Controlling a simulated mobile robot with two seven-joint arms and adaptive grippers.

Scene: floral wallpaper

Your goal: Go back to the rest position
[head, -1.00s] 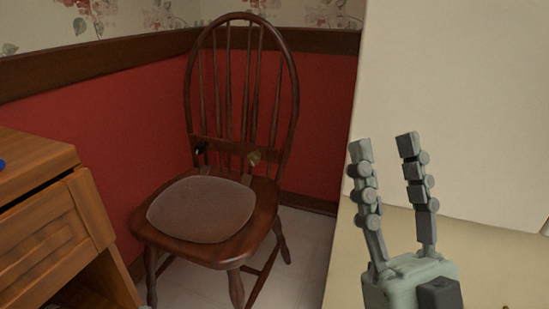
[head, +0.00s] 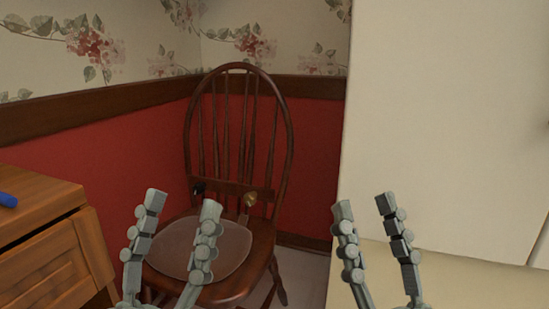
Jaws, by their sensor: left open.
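My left gripper (head: 183,202) is in the lower middle of the head view, in front of the chair seat. Its two fingers point up and stand apart, with nothing between them. My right gripper (head: 363,204) is to the right, in front of the cream surfaces. Its fingers also point up and are spread, with nothing between them. The lower parts of both grippers are cut off by the bottom edge of the picture.
A dark wooden chair (head: 287,150) with a grey-brown cushion (head: 233,250) stands in the corner. A wooden cabinet (head: 50,262) with a blue object (head: 8,200) on top is at left. A cream panel (head: 440,110) rises at right above a cream surface (head: 470,285).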

